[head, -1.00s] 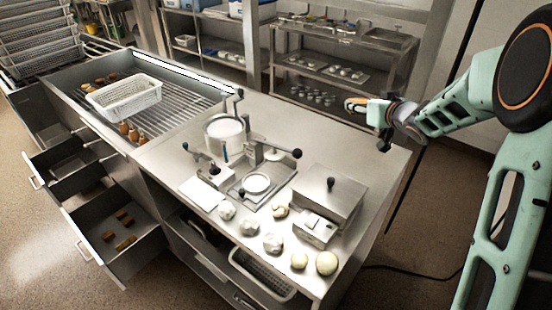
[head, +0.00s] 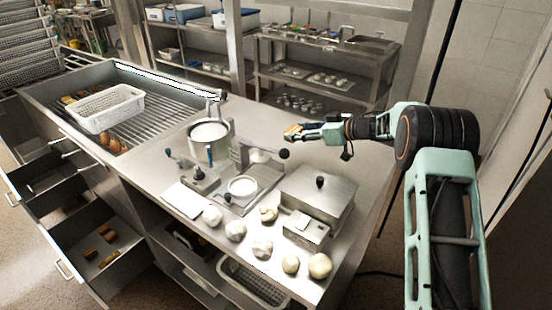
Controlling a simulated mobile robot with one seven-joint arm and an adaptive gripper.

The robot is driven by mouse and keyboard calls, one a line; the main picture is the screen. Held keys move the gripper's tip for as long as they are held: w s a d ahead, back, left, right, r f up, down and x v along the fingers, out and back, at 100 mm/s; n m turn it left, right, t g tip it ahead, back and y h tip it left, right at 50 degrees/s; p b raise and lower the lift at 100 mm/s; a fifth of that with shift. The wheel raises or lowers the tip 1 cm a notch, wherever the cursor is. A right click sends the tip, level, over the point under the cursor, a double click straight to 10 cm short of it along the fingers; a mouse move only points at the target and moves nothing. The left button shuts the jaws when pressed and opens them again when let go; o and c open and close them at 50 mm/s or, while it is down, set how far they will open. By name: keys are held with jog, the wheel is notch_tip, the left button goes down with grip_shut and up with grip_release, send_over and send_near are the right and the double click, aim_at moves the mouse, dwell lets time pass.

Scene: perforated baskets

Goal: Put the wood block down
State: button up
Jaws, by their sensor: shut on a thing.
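My gripper (head: 300,132) is shut on a small tan wood block (head: 292,128). It holds the block at the far side of the steel counter (head: 345,140), above the counter's back edge in the picture. The gripper is right of the metal pot (head: 208,143) and behind the steel box (head: 318,195). The block is small in this view, and the fingers hide part of it. Other brown blocks (head: 107,256) lie in an open drawer at the lower left.
A white perforated basket (head: 107,108) stands on the slatted rack (head: 150,125), with brown rounded items (head: 110,142) beside it. A press with black-knobbed levers (head: 240,190) and several pale balls (head: 262,248) occupy the counter. Bare counter shows right of the pot.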

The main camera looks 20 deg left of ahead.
aim_at(297, 161)
notch_tip(297, 161, down, 8)
jog(key=shift+f, duration=0.25)
jog(key=shift+f, duration=0.1)
jog(key=shift+f, duration=0.15)
jog(key=o, duration=1.2)
jog(key=shift+c, duration=0.2)
